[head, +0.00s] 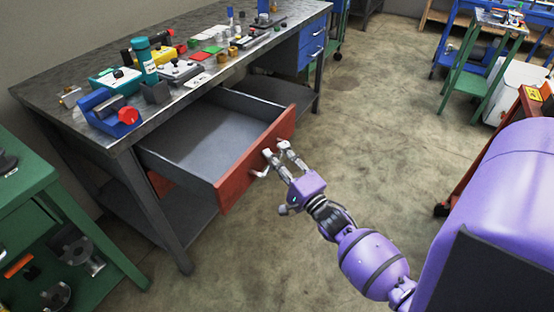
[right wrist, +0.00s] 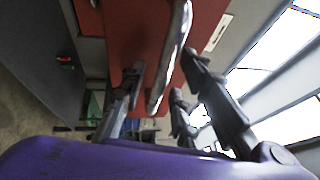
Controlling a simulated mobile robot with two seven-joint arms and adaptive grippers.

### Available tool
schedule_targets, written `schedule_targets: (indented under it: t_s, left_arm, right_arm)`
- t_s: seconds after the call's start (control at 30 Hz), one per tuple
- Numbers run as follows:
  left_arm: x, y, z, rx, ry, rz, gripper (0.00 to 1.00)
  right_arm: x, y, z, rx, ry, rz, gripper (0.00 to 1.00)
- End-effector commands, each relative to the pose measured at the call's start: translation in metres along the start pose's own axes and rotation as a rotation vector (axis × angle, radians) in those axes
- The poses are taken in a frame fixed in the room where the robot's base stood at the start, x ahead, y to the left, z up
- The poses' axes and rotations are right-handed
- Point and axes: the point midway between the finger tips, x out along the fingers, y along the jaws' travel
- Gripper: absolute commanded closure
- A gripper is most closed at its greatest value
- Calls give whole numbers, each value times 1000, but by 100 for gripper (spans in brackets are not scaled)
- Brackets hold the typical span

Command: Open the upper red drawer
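The upper red drawer (head: 232,181) is pulled well out from under the grey workbench, and its grey inside looks empty. Its front also shows in the right wrist view (right wrist: 140,35). The silver bar handle (right wrist: 167,60) runs between the fingers of my right gripper (right wrist: 163,75), with visible gaps on both sides. My right gripper, seen in the head view (head: 276,153), is open beside the drawer front and holds nothing. A smaller red face (head: 160,184) shows below the drawer, partly hidden. My left gripper is out of view.
The workbench top (head: 60,92) carries many tools, bottles and a blue vise (head: 110,110). Blue drawers (head: 312,42) are at its far end. A green bench (head: 30,190) stands at left. The floor (head: 350,110) around the drawer front is clear.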

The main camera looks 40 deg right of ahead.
Motion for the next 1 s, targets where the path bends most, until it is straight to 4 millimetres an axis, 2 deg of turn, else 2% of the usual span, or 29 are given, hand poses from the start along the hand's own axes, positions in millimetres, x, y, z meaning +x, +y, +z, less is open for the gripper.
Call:
schedule_targets:
  t_s: [0.17,0.4,0.77,0.87,1.0]
  left_arm:
    - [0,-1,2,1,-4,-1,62]
    - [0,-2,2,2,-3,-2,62]
    - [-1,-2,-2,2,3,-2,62]
    - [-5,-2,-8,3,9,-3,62]
    - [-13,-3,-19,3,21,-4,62]
  right_arm:
    - [0,0,0,0,0,0,71]
    - [0,0,0,0,0,0,100]
    - [-3,0,-1,2,0,1,100]
    - [-16,-3,-6,2,-1,4,100]
    - [-49,-11,-20,-1,0,7,100]
